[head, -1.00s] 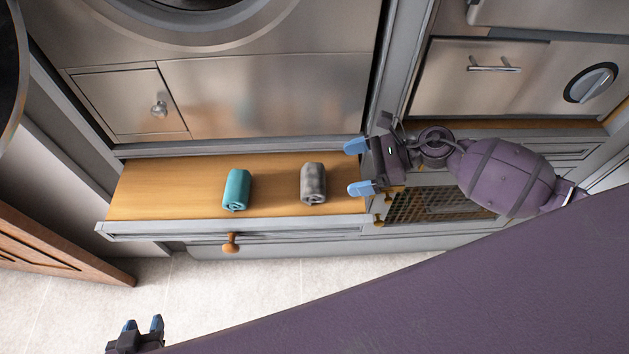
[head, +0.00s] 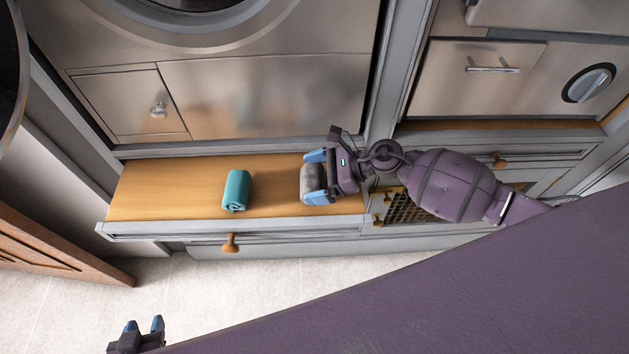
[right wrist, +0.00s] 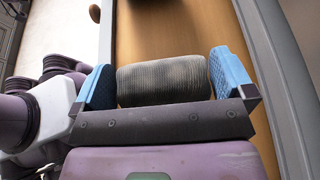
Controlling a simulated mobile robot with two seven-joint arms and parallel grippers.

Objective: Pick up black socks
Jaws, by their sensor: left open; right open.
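A rolled grey-black sock bundle (head: 311,183) lies on the wooden drawer bottom (head: 272,200), near its right end. My right gripper (head: 317,177) is open, with its blue fingers on either side of the bundle. In the right wrist view the bundle (right wrist: 162,80) lies between the two open fingers (right wrist: 165,78), with a small gap showing at the right finger. A teal rolled bundle (head: 236,190) lies to the left on the same drawer bottom. My left gripper (head: 143,325) is open and empty at the bottom left, over the floor.
The drawer front (head: 180,229) with a wooden knob (head: 230,243) runs along the near side. A metal appliance panel (head: 270,95) stands behind the drawer. A wooden door (head: 50,250) is at the left. The drawer bottom left of the teal bundle is clear.

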